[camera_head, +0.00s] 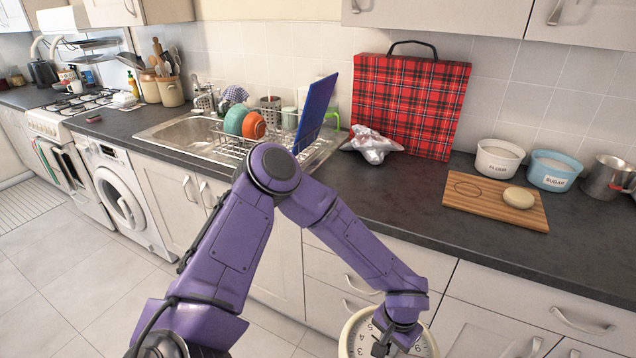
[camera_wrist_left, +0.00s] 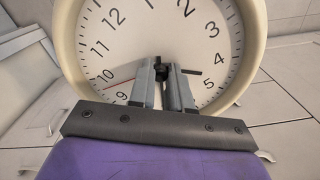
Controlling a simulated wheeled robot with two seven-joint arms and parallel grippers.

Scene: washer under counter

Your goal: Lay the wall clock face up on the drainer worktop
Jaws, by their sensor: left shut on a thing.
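The wall clock (camera_head: 362,335) is round with a cream rim, white face and black numerals; it shows at the bottom edge of the head view, partly cut off. Its face is turned towards me, in front of the drawers and below counter height. My left gripper (camera_head: 396,338) is over the face. In the left wrist view the left gripper (camera_wrist_left: 165,76) is shut at a small dark piece in the middle of the clock face (camera_wrist_left: 190,35). The dark worktop (camera_head: 395,208) runs beyond my arm, with the drainer rack (camera_head: 222,152) on it. My right gripper is not in view.
Bowls (camera_head: 253,125) and a blue board (camera_head: 315,113) stand in the rack. A crumpled bag (camera_head: 372,144) and red tartan case (camera_head: 408,105) are behind. A cutting board (camera_head: 490,198) lies right. The front worktop between rack and cutting board is clear. Drawers (camera_head: 480,310) have protruding handles.

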